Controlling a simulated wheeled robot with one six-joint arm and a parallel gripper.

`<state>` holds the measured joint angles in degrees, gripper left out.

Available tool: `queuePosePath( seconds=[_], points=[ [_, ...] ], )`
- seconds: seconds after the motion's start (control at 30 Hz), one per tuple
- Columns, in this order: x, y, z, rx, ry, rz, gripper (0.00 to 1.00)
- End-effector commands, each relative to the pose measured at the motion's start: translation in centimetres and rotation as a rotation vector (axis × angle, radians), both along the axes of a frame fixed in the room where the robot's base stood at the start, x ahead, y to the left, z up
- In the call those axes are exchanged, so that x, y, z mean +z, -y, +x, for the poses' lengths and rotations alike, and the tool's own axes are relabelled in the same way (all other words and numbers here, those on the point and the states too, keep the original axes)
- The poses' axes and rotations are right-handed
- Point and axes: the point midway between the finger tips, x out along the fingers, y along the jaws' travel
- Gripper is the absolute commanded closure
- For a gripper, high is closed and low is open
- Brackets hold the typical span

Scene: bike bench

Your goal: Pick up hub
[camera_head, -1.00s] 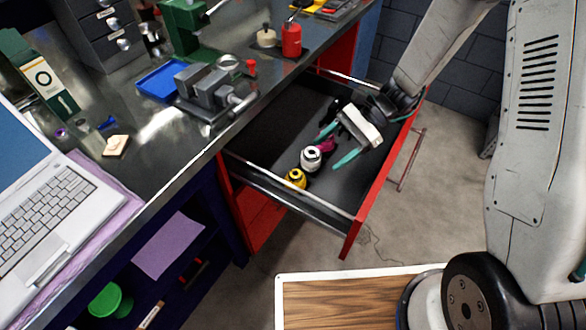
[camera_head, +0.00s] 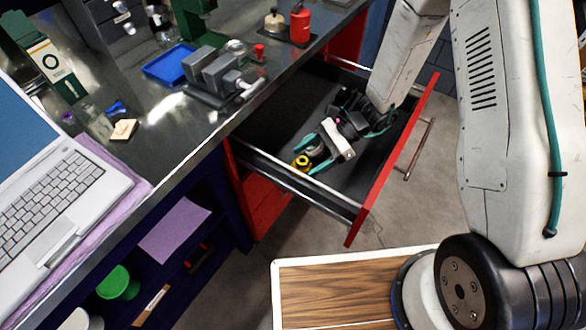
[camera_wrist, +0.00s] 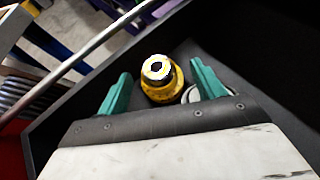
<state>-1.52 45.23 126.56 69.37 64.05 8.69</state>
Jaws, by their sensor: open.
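My gripper (camera_head: 313,155) is open inside the pulled-out drawer, its teal fingers pointing at the hubs. A yellow hub (camera_head: 301,162) lies in the drawer just ahead of the fingertips. In the head view this silver hub (camera_head: 315,147) shows between the fingers, partly covered. I cannot tell if a finger touches either hub.
The dark drawer (camera_head: 268,122) has a red front (camera_head: 390,170) and metal side rails around my gripper. The bench above holds a vise (camera_head: 215,75), a blue tray (camera_head: 165,66) and a laptop (camera_head: 50,190). A wood-topped surface (camera_head: 335,295) lies below.

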Motion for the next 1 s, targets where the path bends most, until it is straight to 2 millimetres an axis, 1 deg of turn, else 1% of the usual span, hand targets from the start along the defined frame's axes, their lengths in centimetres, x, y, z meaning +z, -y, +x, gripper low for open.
queuePosePath(
  seconds=[0.17, 0.27, 0.3, 0.37, 0.73, 0.87, 1.0],
  points=[
    [-0.1, 0.0, -0.1, 0.000, -0.002, -0.004, 0.33],
    [-0.1, 0.0, -0.1, 0.000, -0.002, -0.004, 0.58],
    [-0.1, -0.1, -0.1, 0.000, -0.002, -0.004, 0.69],
    [-0.1, -0.1, -0.1, 0.001, -0.003, -0.004, 0.85],
    [0.2, -0.1, -0.1, 0.001, -0.001, -0.003, 0.85],
    [1.2, -0.1, 0.0, 0.002, 0.002, -0.002, 0.85],
    [3.0, -0.1, 0.0, 0.002, 0.003, -0.002, 0.85]
  ],
)
